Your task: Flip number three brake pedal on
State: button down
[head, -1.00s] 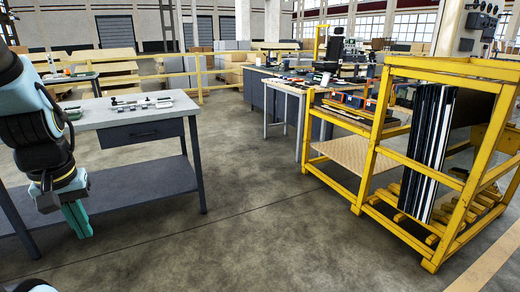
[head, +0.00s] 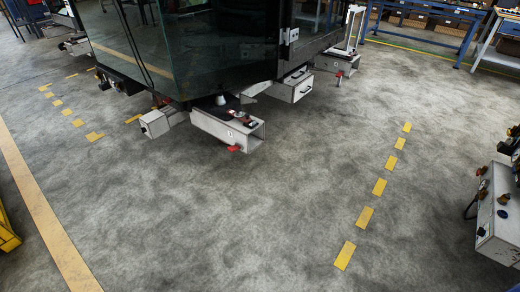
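A glass-sided cab (head: 190,45) stands at the upper middle of the head view, on a trolley with pale box-shaped feet. The nearest foot (head: 228,125) sticks out toward me and has a small red pedal (head: 233,149) low at its front. Another red part (head: 339,74) is low at the right rear foot (head: 335,63). Any numbers on the feet are too small to read, so I cannot tell which pedal is number three. Whether the pedals are up or down is also unclear. My gripper is not in view.
Dashed yellow floor marks (head: 365,217) run right of the cab, and a solid floor stripe (head: 45,213) runs at left. A grey control box (head: 495,215) with knobs stands at the right edge. A blue-framed table (head: 430,30) is at the back. The floor between is clear.

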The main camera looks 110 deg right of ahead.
aim_at(233, 148)
jog(key=z, duration=3.35)
jog(key=i+u, duration=0.2)
jog(key=i, duration=0.25)
jog(key=i+u, duration=0.25)
jog(key=i, duration=0.25)
jog(key=i+l+u, duration=0.2)
jog(key=i, duration=0.25)
jog(key=i+l+u, duration=0.25)
jog(key=i, duration=0.2)
jog(key=i+l+u, duration=0.2)
jog(key=i, duration=0.25)
